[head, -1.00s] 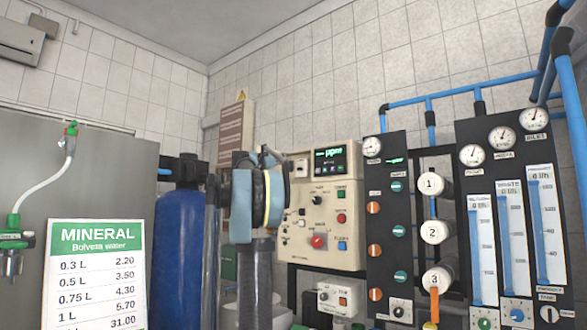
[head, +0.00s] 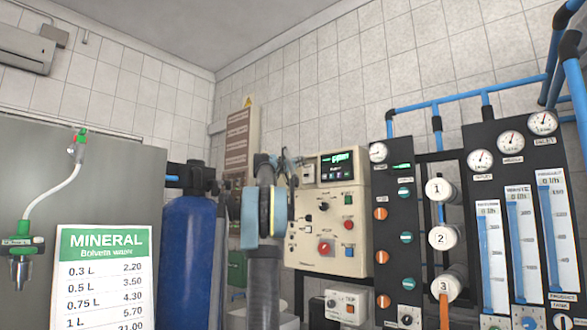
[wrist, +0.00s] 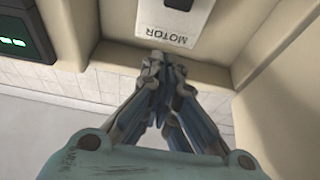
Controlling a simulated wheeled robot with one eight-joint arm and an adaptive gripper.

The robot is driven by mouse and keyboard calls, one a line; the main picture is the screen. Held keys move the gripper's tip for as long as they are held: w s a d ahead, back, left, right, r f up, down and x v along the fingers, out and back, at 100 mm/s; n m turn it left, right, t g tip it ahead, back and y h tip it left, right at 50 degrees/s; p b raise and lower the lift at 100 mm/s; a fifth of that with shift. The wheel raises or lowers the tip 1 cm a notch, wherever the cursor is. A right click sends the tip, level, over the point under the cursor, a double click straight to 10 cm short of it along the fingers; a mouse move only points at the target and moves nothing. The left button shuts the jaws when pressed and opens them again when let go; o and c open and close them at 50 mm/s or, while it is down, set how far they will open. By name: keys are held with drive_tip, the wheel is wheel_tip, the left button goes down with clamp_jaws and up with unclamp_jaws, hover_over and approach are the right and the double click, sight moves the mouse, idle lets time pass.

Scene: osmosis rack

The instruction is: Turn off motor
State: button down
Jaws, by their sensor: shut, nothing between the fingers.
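The beige control box (head: 345,215) hangs on the wall right of my arm in the head view. A white plate marked MOTOR (wrist: 172,22) appears upside down at the top of the wrist view. A dark switch part (wrist: 198,4) on it is cut off by the frame edge, so its position cannot be told. In the head view this small plate (head: 307,172) is at the box's upper left. My gripper (wrist: 163,62) is shut and empty, with its fingertips close to the MOTOR plate's lettered end. Contact cannot be told. The gripper (head: 289,160) also shows left of the box.
A green-lit display (head: 336,166) and several knobs and buttons share the box face. A blue tank (head: 188,260) and the MINERAL price sign (head: 102,280) stand left. Black gauge panels (head: 393,240) with blue pipes are to the right.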

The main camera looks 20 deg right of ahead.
sight(307, 168)
drive_tip(key=shift+w+d+r, duration=0.2)
drive_tip(key=shift+w+d, duration=0.05)
drive_tip(key=shift+d, duration=0.25)
drive_tip(key=shift+f, duration=2)
drive_tip(key=shift+f, duration=0.1)
